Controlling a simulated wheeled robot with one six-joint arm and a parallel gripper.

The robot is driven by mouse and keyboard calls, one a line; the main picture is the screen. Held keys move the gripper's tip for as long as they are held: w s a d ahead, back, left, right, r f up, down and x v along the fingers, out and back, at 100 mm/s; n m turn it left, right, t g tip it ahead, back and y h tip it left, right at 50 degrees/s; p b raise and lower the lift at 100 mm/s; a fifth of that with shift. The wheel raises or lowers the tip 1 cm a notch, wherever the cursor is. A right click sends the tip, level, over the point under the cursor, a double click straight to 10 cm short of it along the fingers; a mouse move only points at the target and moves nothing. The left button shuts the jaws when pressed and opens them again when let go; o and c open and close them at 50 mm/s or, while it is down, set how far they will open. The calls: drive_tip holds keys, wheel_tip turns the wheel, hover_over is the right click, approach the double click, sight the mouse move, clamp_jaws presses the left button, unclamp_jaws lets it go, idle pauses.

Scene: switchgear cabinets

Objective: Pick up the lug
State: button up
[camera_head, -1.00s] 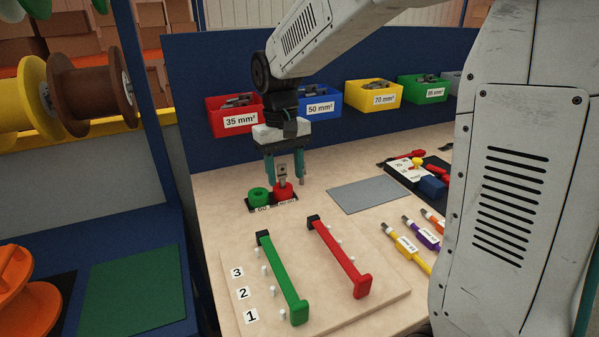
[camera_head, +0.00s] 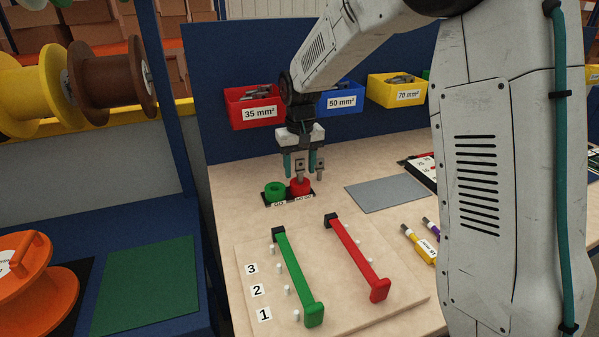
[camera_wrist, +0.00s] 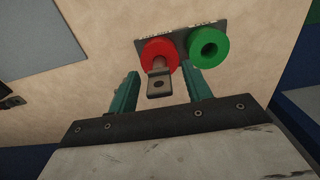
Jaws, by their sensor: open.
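The lug is a small metal piece with a hole in its flat end (camera_head: 300,165). It stands upright in the red round holder (camera_head: 299,187). In the wrist view the lug (camera_wrist: 159,84) rises from the red holder (camera_wrist: 159,56) toward the camera. My gripper (camera_head: 303,174) points down over the holder, with one teal finger on each side of the lug. In the wrist view my gripper (camera_wrist: 160,71) is open, with visible gaps between the lug and both fingers.
A green round holder (camera_head: 275,191) stands right beside the red one and looks empty. In front is a board with a green bar (camera_head: 298,278) and a red bar (camera_head: 357,258). A grey mat (camera_head: 386,194) lies to the right. Labelled bins, including a red one (camera_head: 254,107), line the back panel.

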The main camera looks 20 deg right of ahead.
sight(300, 159)
clamp_jaws()
drive_tip(key=shift+r, duration=0.1)
drive_tip(key=shift+r, duration=0.55)
wheel_tip(300, 159, up, 2)
drive_tip(key=shift+r, duration=0.15)
drive_tip(key=s+r, duration=0.1)
drive_tip(key=s, duration=1.4)
drive_tip(key=w+a, duration=0.2)
drive_tip(key=w, duration=0.2)
drive_tip(key=w+a, duration=0.2)
drive_tip(key=w, duration=0.2)
drive_tip(key=w+a, duration=0.2)
drive_tip(key=w, duration=0.3)
drive_tip(key=shift+w+a+f, duration=0.1)
drive_tip(key=shift+a, duration=0.25)
drive_tip(key=shift+w+a+r, duration=0.15)
drive_tip(key=shift+w+r, duration=0.75)
